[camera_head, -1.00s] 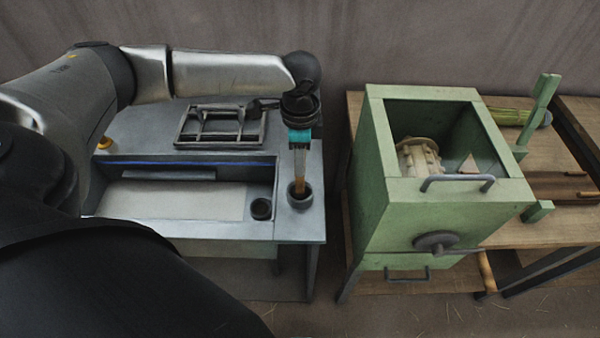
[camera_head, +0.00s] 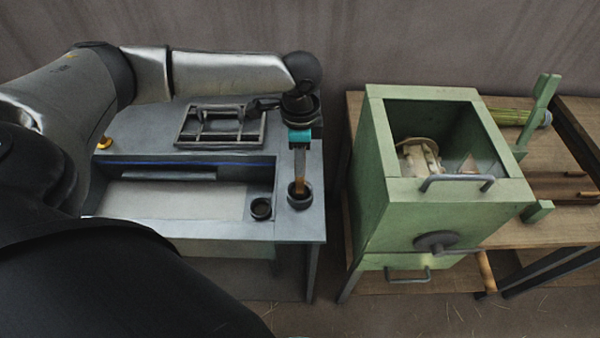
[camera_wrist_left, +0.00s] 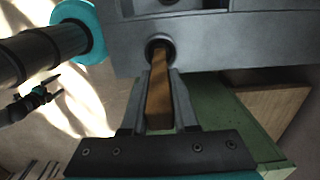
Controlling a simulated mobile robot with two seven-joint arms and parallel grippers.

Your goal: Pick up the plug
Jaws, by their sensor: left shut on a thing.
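The plug is a brown, wooden-looking bar (camera_wrist_left: 159,92) in the left wrist view. Its far end reaches into the round dark socket (camera_wrist_left: 160,48) in the grey bench. My left gripper (camera_wrist_left: 160,90) is shut on the plug, with one finger along each side of it. In the head view the left gripper (camera_head: 300,168) points straight down over the grey round cup (camera_head: 300,196) at the bench's right corner. A brown bit of the plug shows just above that cup. How deep the plug sits is hidden. My right gripper is not in view.
A second, smaller cup (camera_head: 260,208) is beside it to the left. A metal frame (camera_head: 221,125) lies on the back of the grey bench (camera_head: 190,226). A green open-topped box (camera_head: 380,200) stands to the right, across a gap.

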